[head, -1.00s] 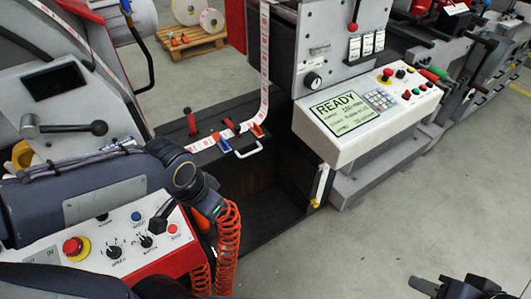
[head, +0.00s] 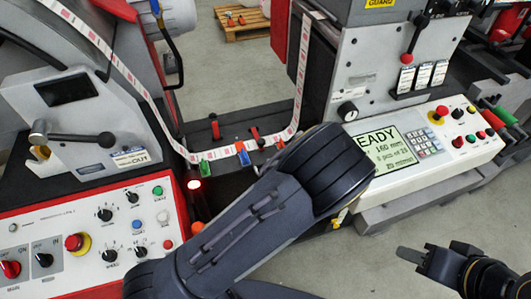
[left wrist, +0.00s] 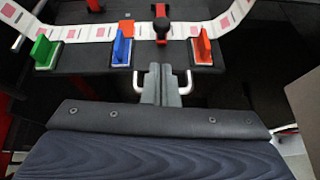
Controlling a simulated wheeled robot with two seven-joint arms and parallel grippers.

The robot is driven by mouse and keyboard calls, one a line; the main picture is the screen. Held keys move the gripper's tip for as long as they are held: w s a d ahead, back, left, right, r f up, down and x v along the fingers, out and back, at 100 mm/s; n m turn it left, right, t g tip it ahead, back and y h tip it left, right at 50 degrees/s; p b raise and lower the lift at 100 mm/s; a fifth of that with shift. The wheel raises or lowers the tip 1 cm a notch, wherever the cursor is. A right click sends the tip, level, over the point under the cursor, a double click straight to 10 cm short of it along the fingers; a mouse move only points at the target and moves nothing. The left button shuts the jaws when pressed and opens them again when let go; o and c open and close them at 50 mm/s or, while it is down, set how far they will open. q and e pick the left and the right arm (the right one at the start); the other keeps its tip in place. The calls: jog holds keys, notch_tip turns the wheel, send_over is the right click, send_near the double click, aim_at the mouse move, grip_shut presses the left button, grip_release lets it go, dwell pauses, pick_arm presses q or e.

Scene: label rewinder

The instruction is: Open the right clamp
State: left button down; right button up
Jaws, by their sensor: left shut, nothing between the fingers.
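The right clamp, a red lever with a dark knob (left wrist: 161,28), stands at the white label strip on a dark table, beyond my left gripper (left wrist: 161,88). It also shows in the head view (head: 255,134). My left gripper's grey fingers are together and empty, in front of the table edge beside a white handle (left wrist: 188,84), short of the clamp; whether they touch the handle I cannot tell. In the head view my left arm hides that gripper. A left red clamp (head: 215,128) stands farther left. My right gripper (head: 412,258) is at the lower right; its finger gap is unclear.
Green (left wrist: 43,50), blue (left wrist: 123,43) and orange (left wrist: 203,45) upright tabs stand along the table front, either side of the right clamp's line. The button panel (head: 100,235) is at left. The READY console (head: 390,150) is at right. Open floor lies around my right gripper.

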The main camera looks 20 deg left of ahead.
aim_at(261, 148)
pick_arm(q)
jog(key=p+x, duration=0.1)
jog(key=x, duration=0.8)
jog(key=shift+w+a+f, duration=0.1)
jog(key=shift+w+f, duration=0.15)
jog(key=shift+w, duration=0.05)
jog(key=shift+r, duration=0.1)
